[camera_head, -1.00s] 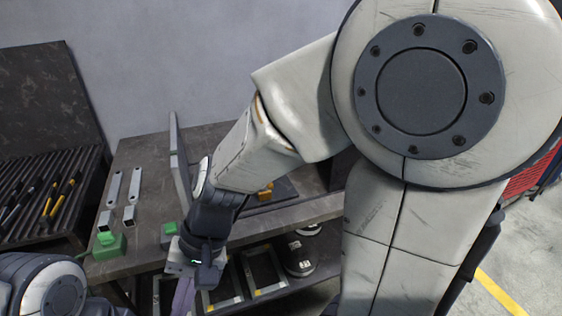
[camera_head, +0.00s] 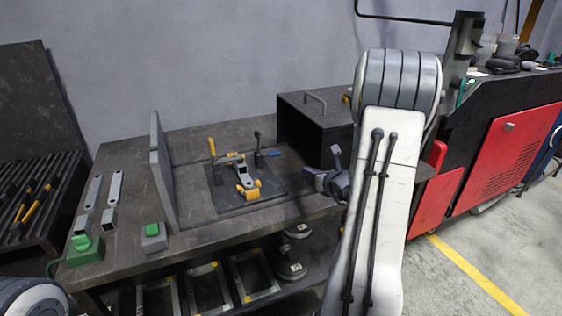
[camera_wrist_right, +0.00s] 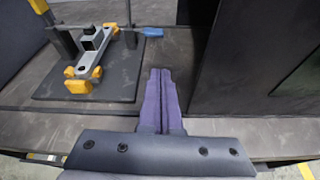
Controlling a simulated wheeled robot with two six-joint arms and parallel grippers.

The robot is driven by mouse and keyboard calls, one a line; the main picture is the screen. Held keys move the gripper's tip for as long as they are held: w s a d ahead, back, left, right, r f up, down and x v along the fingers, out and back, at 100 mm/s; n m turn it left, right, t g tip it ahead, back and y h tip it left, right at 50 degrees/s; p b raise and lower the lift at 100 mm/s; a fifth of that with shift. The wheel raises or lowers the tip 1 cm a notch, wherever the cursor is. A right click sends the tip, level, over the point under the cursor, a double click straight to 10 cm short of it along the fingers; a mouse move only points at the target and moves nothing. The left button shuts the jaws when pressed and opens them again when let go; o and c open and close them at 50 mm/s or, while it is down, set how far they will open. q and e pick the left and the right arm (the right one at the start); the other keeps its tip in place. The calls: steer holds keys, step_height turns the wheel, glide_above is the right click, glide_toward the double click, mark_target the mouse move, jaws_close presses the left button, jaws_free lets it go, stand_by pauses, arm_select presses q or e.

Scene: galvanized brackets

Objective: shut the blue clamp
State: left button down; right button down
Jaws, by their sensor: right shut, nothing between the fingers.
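The blue clamp (camera_head: 271,153) is at the right back of a dark fixture plate on the bench. Its blue handle lies out level to the right, beside a dark upright post. It also shows in the right wrist view (camera_wrist_right: 153,32), above and just left of my fingertips. My right gripper (camera_head: 314,178) is shut and empty, in front and to the right of the clamp, apart from it. In the right wrist view its purple fingers (camera_wrist_right: 161,76) are pressed together and point at the bench. My left gripper is out of view.
A grey bracket with yellow ends (camera_head: 245,182) sits on the fixture plate (camera_head: 228,203). A yellow-handled clamp (camera_head: 212,148) stands at its left. A dark open box (camera_head: 309,125) is close right of the blue clamp. An upright panel (camera_head: 162,170) stands left.

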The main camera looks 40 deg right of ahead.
mark_target(281, 168)
steer(key=shift+w, duration=0.1)
steer(key=p+x, duration=0.2)
steer(key=x, duration=1.7)
steer(key=shift+w+a, duration=0.1)
steer(key=shift+a, duration=0.05)
steer(key=shift+w+f, duration=0.1)
steer(key=shift+w, duration=0.25)
